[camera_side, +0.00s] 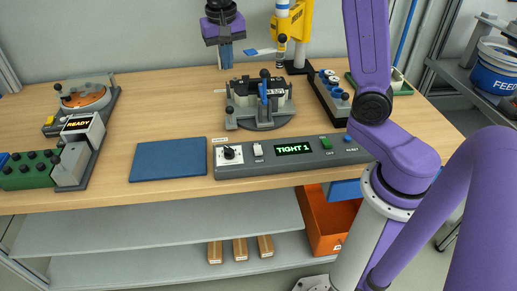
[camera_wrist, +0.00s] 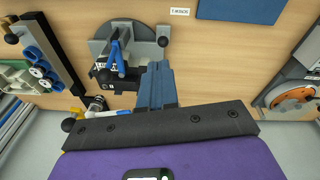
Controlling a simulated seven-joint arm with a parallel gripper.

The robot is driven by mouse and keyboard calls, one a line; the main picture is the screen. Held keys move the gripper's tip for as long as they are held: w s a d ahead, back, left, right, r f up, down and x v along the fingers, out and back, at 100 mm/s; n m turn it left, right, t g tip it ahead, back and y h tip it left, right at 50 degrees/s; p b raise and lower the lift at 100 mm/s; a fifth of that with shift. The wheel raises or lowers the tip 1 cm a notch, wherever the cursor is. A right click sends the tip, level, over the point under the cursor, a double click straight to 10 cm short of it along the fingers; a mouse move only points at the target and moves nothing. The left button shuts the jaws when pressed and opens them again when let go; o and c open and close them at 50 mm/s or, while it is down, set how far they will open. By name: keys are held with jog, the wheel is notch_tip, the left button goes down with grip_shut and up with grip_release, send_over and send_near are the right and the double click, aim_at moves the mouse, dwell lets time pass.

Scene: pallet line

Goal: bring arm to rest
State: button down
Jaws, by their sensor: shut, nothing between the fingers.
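My gripper (camera_side: 225,57) hangs above the back of the wooden table (camera_side: 150,104), fingers pointing down. Its blue fingers are together with nothing between them. In the wrist view the closed fingers (camera_wrist: 157,86) show at the centre. A grey fixture (camera_side: 262,105) with a blue handle and black clamp parts stands on the table below and to the right of my gripper, apart from it. The fixture also shows in the wrist view (camera_wrist: 128,42), beside and beyond the fingers.
A control panel (camera_side: 290,154) reading "TIGHT 1" lies along the front edge. A blue mat (camera_side: 169,159) lies left of it. A unit reading "READY" (camera_side: 82,128) and an orange disc device (camera_side: 86,96) stand at left. A yellow machine (camera_side: 296,22) and a blue-knobbed rack (camera_side: 331,97) stand behind and right.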

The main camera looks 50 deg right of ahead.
jog(key=s+a+f+n, duration=0.1)
jog(key=s+a+n, duration=0.15)
jog(key=s, duration=0.25)
jog(key=s+a+f+n+y, duration=0.1)
jog(key=s+a+n, duration=0.1)
jog(key=s+n, duration=0.3)
jog(key=s+a+f+n, duration=0.1)
jog(key=s+a+n, duration=0.2)
jog(key=s, duration=0.3)
jog(key=s+d+f+n, duration=0.1)
jog(key=s+n, duration=0.3)
jog(key=s, duration=0.3)
jog(key=s+d+f+n+y, duration=0.1)
jog(key=s+n, duration=0.3)
jog(key=s, duration=0.4)
jog(key=shift+d+f+n+g, duration=0.35)
jog(key=shift+f+g, duration=0.05)
jog(key=shift+f, duration=0.4)
